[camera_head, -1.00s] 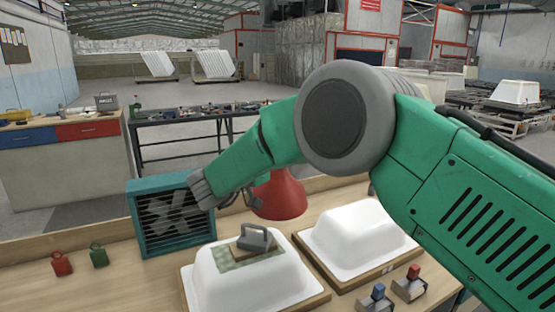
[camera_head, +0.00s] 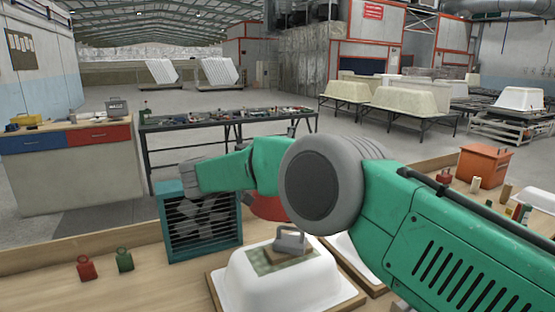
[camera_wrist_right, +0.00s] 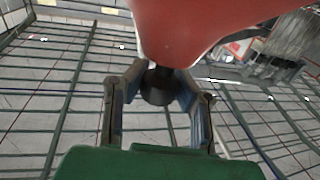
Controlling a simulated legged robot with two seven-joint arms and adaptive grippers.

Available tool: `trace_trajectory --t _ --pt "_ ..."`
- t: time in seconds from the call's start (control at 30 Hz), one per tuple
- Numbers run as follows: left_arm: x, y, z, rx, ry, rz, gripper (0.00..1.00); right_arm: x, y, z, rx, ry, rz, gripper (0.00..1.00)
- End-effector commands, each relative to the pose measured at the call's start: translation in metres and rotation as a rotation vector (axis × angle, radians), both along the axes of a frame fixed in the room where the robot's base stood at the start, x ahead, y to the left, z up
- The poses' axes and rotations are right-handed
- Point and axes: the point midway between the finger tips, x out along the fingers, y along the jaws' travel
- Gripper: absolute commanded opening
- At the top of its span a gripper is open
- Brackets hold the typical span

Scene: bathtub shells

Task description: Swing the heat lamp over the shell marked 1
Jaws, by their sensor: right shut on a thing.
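The red heat lamp (camera_head: 268,208) shows in the head view behind my right arm, between the teal fan box and the left shell; most of it is hidden. In the right wrist view its red shade (camera_wrist_right: 205,30) fills the top. There my right gripper (camera_wrist_right: 160,85) is shut on a dark knob (camera_wrist_right: 157,90) below the shade. A white left shell (camera_head: 255,285) sits on a board, with a green patch and a grey handled block (camera_head: 290,240) on top. A second white shell (camera_head: 343,247) is mostly hidden by my arm. I cannot read a number on either. My left gripper is not in view.
The teal fan box (camera_head: 203,230) stands close below my right wrist. Red (camera_head: 87,268) and green (camera_head: 124,260) weights stand on the bench's left. An orange box (camera_head: 484,166) and small items stand at right. Bare bench lies at the front left.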

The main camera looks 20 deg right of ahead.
Motion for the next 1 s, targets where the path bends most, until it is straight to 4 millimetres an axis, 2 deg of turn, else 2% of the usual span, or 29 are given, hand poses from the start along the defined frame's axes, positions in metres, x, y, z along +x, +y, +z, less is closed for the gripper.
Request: trace_trajectory --t 0.2,0.23,0.3,0.67,1.0 --pt "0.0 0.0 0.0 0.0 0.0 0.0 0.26 0.0 -0.002 0.004 0.0 -0.005 -0.002 0.0" --pt "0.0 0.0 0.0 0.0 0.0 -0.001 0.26 0.0 -0.002 0.004 0.0 -0.005 -0.002 0.26" --pt "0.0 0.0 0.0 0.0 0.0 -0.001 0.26 0.0 0.0 0.004 -0.001 -0.006 -0.002 0.49" --pt "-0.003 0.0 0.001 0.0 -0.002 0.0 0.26 -0.001 0.007 0.001 -0.003 -0.001 0.0 0.49" --pt "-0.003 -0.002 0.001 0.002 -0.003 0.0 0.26 -0.017 0.051 -0.003 0.005 0.001 0.0 0.49"
